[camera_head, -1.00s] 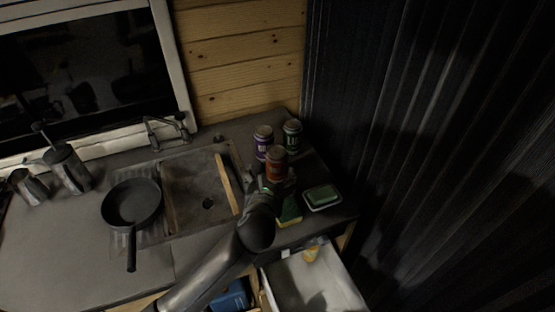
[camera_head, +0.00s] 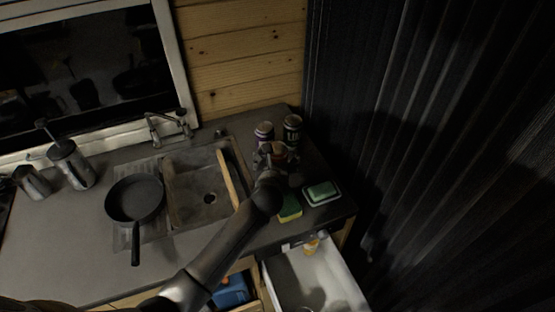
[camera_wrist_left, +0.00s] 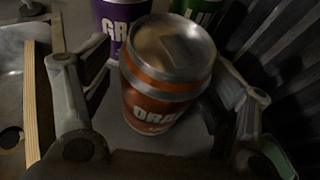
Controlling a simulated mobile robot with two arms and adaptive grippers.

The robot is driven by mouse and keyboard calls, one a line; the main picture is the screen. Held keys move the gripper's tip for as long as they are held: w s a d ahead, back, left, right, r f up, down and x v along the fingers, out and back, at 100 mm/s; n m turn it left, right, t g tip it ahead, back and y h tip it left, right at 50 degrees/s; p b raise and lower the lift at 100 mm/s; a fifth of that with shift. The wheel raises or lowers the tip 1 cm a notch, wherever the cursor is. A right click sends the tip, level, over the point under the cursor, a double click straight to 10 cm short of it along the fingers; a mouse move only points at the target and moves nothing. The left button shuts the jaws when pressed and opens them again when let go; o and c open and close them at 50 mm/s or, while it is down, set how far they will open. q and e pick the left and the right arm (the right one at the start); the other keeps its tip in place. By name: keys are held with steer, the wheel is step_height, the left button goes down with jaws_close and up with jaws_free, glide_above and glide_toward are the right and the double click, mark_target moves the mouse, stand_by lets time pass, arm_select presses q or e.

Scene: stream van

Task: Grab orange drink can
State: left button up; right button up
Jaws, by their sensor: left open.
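The orange drink can (camera_wrist_left: 160,85) stands upright on the counter in the left wrist view, with part of its lettering showing. My left gripper (camera_wrist_left: 158,110) is open, with one finger on each side of the can. I cannot tell whether the fingers touch it. In the head view my left gripper (camera_head: 274,164) comes over the orange can (camera_head: 278,151) and hides most of it. A purple can (camera_wrist_left: 120,16) and a green can (camera_wrist_left: 198,10) stand close behind it. My right gripper is not in view.
A sink (camera_head: 202,192) with a wooden board (camera_head: 229,178) lies to the left, and a pan (camera_head: 135,200) beyond it. A sponge (camera_head: 290,208) and a green soap dish (camera_head: 321,192) lie at the right front. An open drawer (camera_head: 318,285) juts out below.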

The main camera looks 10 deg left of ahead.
arm_select(q)
steer(key=c, duration=1.2)
steer(key=shift+r, duration=0.1)
steer(key=shift+c, duration=1)
